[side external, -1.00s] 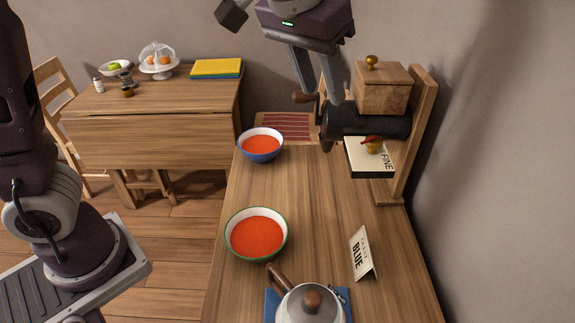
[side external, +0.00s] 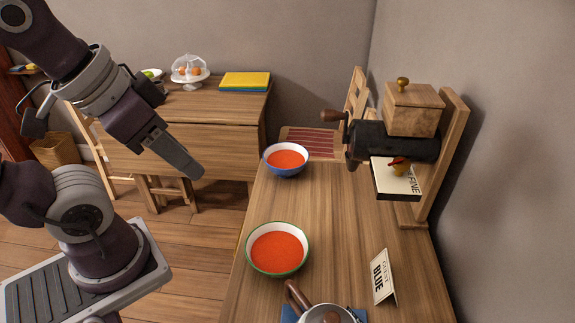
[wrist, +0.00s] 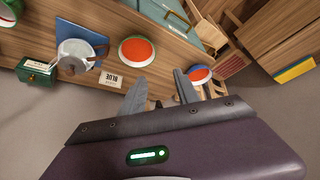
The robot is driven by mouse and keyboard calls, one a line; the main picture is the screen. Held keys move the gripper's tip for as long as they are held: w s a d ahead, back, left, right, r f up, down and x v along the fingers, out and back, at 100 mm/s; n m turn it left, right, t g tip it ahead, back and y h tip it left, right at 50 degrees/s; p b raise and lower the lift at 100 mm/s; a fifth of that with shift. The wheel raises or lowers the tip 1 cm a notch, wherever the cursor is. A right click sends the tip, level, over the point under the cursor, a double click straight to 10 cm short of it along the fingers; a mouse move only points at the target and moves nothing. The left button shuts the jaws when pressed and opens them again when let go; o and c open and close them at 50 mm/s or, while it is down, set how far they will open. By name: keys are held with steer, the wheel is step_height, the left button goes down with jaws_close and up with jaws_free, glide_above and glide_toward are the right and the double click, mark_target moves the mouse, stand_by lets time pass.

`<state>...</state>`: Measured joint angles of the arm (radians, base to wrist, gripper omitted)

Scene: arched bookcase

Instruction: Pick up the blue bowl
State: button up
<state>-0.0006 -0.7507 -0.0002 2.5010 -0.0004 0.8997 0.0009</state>
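The blue bowl (side external: 286,173), blue outside and white inside, holds an orange-red fill and stands upright at the far end of the wooden table. It also shows in the wrist view (wrist: 203,67), just beyond the right finger. My gripper (side external: 196,171) is off the table's left side, left of the blue bowl and apart from it. In the wrist view my gripper (wrist: 159,78) has its two fingers apart with nothing held between them. The side view shows only one finger clearly.
A green-rimmed bowl (side external: 250,246) with similar fill stands nearer. A kettle (side external: 326,315) on a blue mat and a card reading BLUE (side external: 382,277) are at the front. A dark grinder (side external: 395,142) on a wooden stand borders the right. The table between the bowls is clear.

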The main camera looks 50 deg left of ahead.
stand_by(0.6)
steer(key=n+g+h, duration=0.3)
steer(key=n+h, duration=0.7)
steer(key=n, duration=0.3)
glide_above(269, 164)
steer(key=s+d, duration=0.2)
steer(key=s, duration=0.4)
step_height(269, 164, down, 11)
steer(key=w+a+f+n+t+h, duration=0.1)
steer(key=w+a+f+n+t, duration=0.2)
steer(key=a+f+n+t, duration=0.45)
steer(key=w+d+f, duration=0.1)
steer(key=d, duration=0.1)
steer(key=w+d+f+g, duration=0.1)
steer(key=w+d+f, duration=0.1)
steer(key=w+d+f+m+g, duration=0.1)
steer(key=w+d+f, duration=0.1)
steer(key=d, duration=0.1)
steer(key=shift+f, duration=0.1)
jaws_close()
